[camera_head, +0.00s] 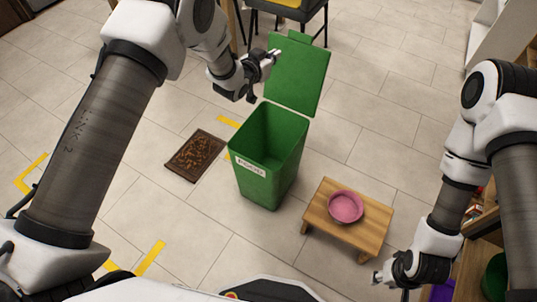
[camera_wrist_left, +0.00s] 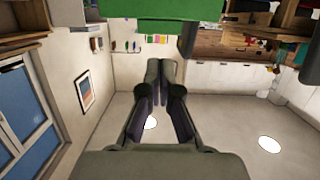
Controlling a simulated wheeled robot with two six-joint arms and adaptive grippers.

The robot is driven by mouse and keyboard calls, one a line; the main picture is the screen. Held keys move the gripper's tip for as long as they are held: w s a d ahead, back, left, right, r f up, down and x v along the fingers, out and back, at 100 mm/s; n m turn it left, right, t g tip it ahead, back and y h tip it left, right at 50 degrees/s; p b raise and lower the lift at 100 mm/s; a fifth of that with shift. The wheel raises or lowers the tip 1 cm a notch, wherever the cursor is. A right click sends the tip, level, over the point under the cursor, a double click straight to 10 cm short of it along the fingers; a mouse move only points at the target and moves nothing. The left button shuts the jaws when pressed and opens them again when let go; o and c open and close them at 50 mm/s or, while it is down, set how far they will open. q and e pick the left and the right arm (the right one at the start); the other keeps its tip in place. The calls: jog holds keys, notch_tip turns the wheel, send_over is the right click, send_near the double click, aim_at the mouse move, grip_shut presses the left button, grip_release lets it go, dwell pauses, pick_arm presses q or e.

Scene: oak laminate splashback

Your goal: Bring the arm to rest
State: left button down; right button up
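My left gripper (camera_head: 272,54) is at the upper middle of the head view, in front of the left edge of the raised green lid (camera_head: 298,75). In the left wrist view its fingers (camera_wrist_left: 160,64) lie side by side, shut, with nothing seen between them. The green lid also shows at the top of that view (camera_wrist_left: 155,28), apart from the fingertips in the picture. My right gripper (camera_head: 377,277) is low on the right of the head view, right of and below the small table. Its fingers are too small to tell open from shut.
A green bin (camera_head: 265,180) with its lid up stands mid-floor. A brown mat (camera_head: 195,155) lies left of it. A small wooden table (camera_head: 350,237) with a pink bowl (camera_head: 345,207) stands to its right. A chair (camera_head: 287,14) is behind; shelves (camera_head: 483,222) are at the right.

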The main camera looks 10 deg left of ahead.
pick_arm(q)
jog(key=shift+s+a+r, duration=0.1)
jog(key=shift+s+a, duration=0.05)
jog(key=shift+s, duration=0.3)
jog(key=s+a+f+n+g+y+p, duration=0.25)
jog(key=s+a+f+p, duration=0.2)
jog(key=s, duration=0.45)
jog(key=s+a+f+n+g+y+p, duration=0.1)
jog(key=s+a+f+g+p, duration=0.2)
jog(key=s+f+p, duration=0.5)
jog(key=s+a+r+g, duration=0.1)
jog(key=s+g, duration=0.3)
jog(key=s, duration=1.2)
jog(key=s+a+g+y, duration=0.1)
jog(key=s+a+g, duration=0.2)
jog(key=s, duration=1.3)
jog(key=shift+a+r+n+g+b, duration=0.15)
jog(key=shift+r+n+g+b, duration=0.25)
jog(key=shift+g, duration=0.55)
jog(key=shift+y, duration=0.25)
